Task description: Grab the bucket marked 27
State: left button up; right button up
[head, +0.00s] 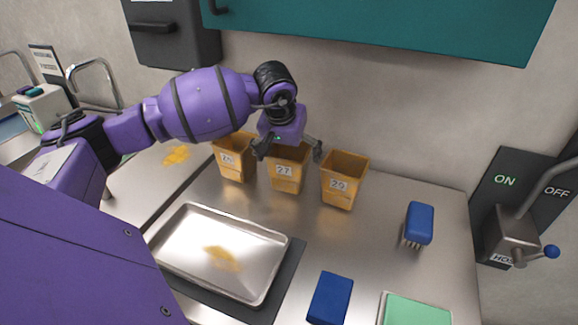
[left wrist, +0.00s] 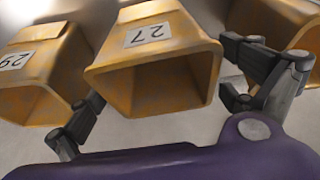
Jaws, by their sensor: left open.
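The yellow bucket marked 27 (head: 286,176) stands upright on the steel counter, in the middle of a row of three. In the left wrist view the bucket marked 27 (left wrist: 158,60) shows its open mouth and label. My left gripper (head: 287,150) is open above it, with one finger on either side of its rim. In the left wrist view the fingers of my left gripper (left wrist: 165,118) are spread apart with the bucket's mouth between them. I cannot tell whether they touch it. My right gripper is not in view.
A bucket marked 29 (head: 343,182) stands close on the right, another yellow bucket (head: 232,165) close on the left. A metal tray (head: 185,254) lies in front. Blue brushes (head: 418,224) (head: 330,298) and a green block (head: 415,310) are at the right. A teal cabinet (head: 400,25) hangs above.

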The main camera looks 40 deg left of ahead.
pick_arm(q)
jog(key=c, duration=1.7)
